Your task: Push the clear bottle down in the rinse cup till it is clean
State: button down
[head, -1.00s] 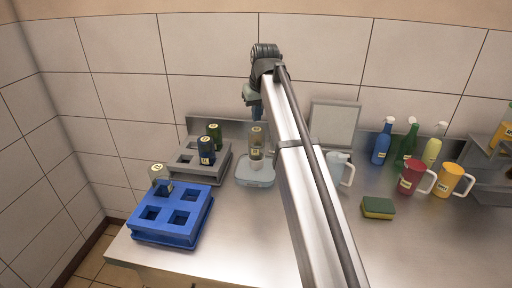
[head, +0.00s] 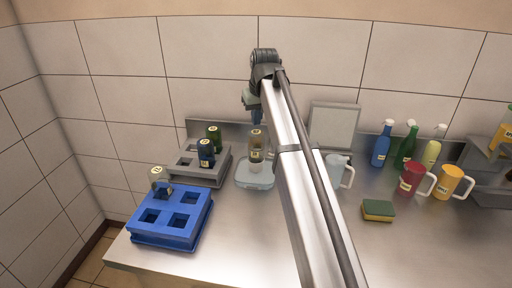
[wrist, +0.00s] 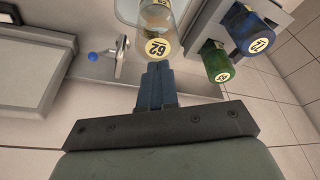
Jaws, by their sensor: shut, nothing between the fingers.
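A clear bottle (head: 256,142) with a pale round label stands upright at the back middle of the counter, in the rinse cup (head: 255,167) on a pale grey tray. The cup's wall hides its lower part. My gripper (head: 257,121) is shut and empty, with its fingers pointing down just above the bottle's top. In the wrist view, my shut blue-grey fingers (wrist: 155,68) end close to the bottle's label (wrist: 157,48), marked 62.
A grey rack (head: 216,175) with dark blue and green bottles stands left of the cup. A blue rack (head: 171,232) with another clear bottle (head: 158,181) is nearer. My arm hides part of the counter. Mugs, a sponge (head: 378,210) and spray bottles stand right.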

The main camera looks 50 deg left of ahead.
aim_at(256, 132)
jog(key=shift+f, duration=2.1)
jog(key=shift+r, duration=2.55)
jog(key=shift+f, duration=0.15)
